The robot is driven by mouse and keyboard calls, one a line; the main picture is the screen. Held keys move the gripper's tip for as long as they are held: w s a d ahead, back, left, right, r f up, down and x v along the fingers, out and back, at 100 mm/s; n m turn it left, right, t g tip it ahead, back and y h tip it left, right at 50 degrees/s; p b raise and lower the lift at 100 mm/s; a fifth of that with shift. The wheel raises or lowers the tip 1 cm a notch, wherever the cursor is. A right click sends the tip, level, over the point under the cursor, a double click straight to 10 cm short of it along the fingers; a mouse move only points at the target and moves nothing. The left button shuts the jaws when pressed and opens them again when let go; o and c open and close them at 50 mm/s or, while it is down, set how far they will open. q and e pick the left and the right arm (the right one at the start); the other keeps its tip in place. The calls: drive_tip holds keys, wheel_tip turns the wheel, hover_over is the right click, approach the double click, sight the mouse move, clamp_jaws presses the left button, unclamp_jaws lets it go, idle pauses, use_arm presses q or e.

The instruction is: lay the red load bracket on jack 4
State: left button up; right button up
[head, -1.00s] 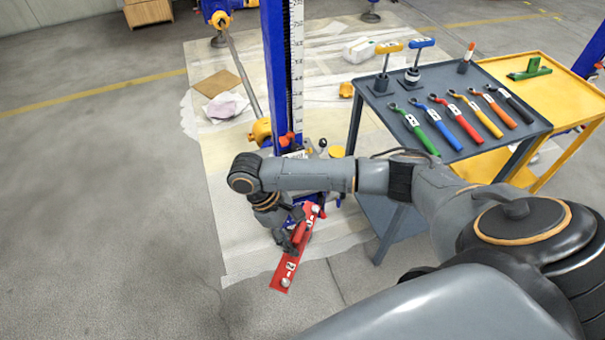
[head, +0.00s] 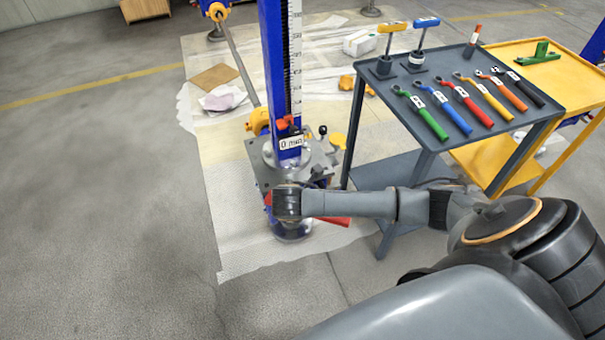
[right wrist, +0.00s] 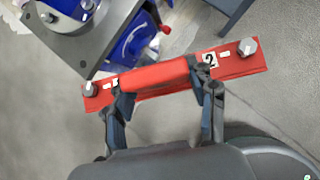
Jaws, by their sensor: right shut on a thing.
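The red load bracket (right wrist: 238,62) is a flat bar with a raised red middle, a bolt at each end and a "2" label. My right gripper (right wrist: 163,82) is shut on its middle, one finger toward each end. In the head view my arm hides the gripper and most of the bracket; a red end (head: 335,221) shows right of the wrist. A jack with a blue column (head: 270,60), a "0 mm" tag and a grey plate (head: 262,172) stands just beyond. No jack number is readable.
A grey cart (head: 375,92) with several coloured wrenches and two T-handled tools stands to the right. A yellow cart (head: 575,75) is behind it. Small levers with knobs (head: 322,131) rise beside the column. The floor at left is clear.

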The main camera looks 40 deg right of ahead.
use_arm(q)
drive_tip(key=w+b, duration=0.2)
drive_tip(key=shift+w+d+f+b, duration=0.2)
drive_tip(key=shift+f+b, duration=0.05)
drive_tip(key=shift+b, duration=0.05)
use_arm(e)
drive_tip(key=d+n+t+y, duration=0.1)
drive_tip(key=n, duration=0.1)
drive_tip(key=w+d+f+n+t+y, duration=0.1)
drive_tip(key=n, duration=0.2)
drive_tip(key=w+d+f+n+t+y, duration=0.1)
drive_tip(key=n, duration=0.1)
drive_tip(key=shift+w+d+f+n+t+y, duration=0.2)
drive_tip(key=shift+w+d+n+t+y, duration=0.05)
drive_tip(key=shift+d+n+t+y, duration=0.05)
